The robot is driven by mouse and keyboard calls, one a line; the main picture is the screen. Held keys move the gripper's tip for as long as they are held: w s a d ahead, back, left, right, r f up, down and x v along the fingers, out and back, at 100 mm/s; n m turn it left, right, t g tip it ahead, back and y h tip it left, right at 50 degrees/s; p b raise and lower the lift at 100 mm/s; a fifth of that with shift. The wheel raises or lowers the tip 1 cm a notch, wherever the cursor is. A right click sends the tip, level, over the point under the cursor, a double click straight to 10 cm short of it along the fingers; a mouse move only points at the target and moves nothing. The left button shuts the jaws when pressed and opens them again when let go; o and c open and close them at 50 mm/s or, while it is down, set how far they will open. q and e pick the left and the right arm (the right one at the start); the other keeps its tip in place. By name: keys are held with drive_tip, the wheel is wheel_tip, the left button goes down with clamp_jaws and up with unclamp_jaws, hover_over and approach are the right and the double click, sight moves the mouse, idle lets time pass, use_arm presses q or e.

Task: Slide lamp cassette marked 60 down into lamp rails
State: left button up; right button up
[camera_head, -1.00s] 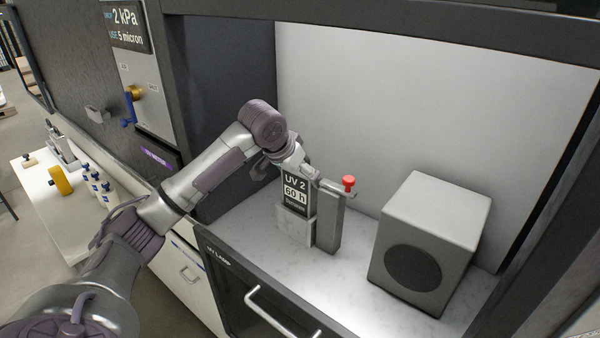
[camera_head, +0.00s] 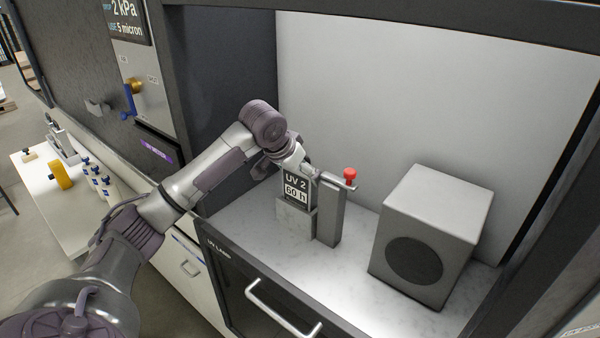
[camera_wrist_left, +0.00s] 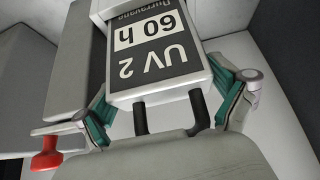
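The lamp cassette (camera_head: 298,179) stands upright with a dark label reading UV 2 and 60 h. Its lower end sits inside the pale lamp rails (camera_head: 294,222). It also shows in the left wrist view (camera_wrist_left: 160,84), label inverted, with two black handle posts at its near end. My left gripper (camera_head: 303,166) is at the cassette's top. The label's lowest line is partly covered by the rails. My right gripper is not in view.
A grey post (camera_head: 330,212) with a red knob (camera_head: 350,175) stands right beside the rails. A grey box with a dark round face (camera_head: 437,235) is further right. The handled door (camera_head: 283,310) is in front.

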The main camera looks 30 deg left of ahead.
use_arm(q)
drive_tip(key=v, duration=1.2)
idle(0.4)
